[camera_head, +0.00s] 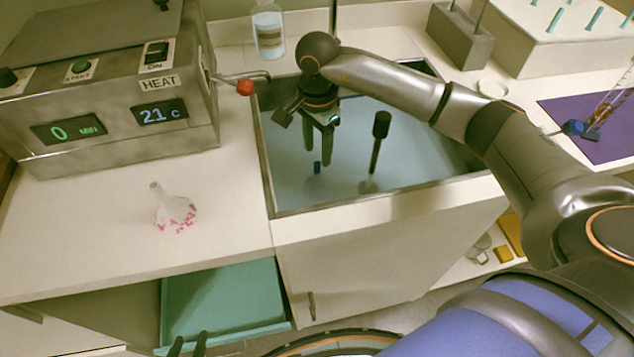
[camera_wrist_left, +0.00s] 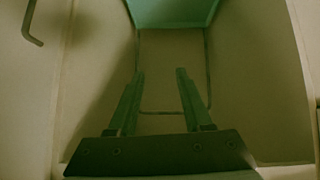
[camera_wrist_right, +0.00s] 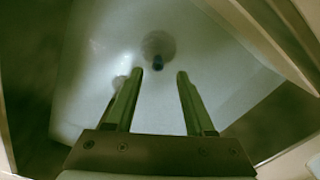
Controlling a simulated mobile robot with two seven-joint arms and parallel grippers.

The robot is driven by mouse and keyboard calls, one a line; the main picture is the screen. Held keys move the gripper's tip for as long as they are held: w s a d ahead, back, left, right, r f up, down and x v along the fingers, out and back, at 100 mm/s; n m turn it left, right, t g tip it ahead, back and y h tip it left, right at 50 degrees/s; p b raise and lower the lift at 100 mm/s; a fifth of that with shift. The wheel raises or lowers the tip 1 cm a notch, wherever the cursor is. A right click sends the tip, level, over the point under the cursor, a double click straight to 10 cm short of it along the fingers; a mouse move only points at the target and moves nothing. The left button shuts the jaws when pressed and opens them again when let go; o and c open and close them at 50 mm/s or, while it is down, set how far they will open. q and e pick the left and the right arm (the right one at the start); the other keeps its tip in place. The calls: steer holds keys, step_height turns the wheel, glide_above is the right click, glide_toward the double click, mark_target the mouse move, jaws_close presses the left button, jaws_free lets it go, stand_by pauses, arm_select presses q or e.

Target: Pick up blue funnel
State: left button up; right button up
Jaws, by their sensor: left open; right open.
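Nothing shows between the fingers (camera_wrist_right: 160,75). My left gripper (camera_head: 187,345) is low at the bottom edge of the head view, open and empty (camera_wrist_left: 160,72), in front of the cabinet.
A dark-handled tool (camera_head: 381,125) stands in the sink, right of my right gripper. A heater box (camera_head: 110,100) and a white flask with pink marks (camera_head: 174,212) are on the left counter. A green drawer (camera_head: 225,300) is open below. A bottle (camera_head: 268,35) stands behind the sink.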

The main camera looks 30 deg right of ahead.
mark_target(317, 163)
step_height(317, 163, down, 5)
steer(key=shift+s+a+f, duration=0.1)
steer(key=shift+s, duration=0.05)
jaws_close()
stand_by(0.5)
stand_by(1.0)
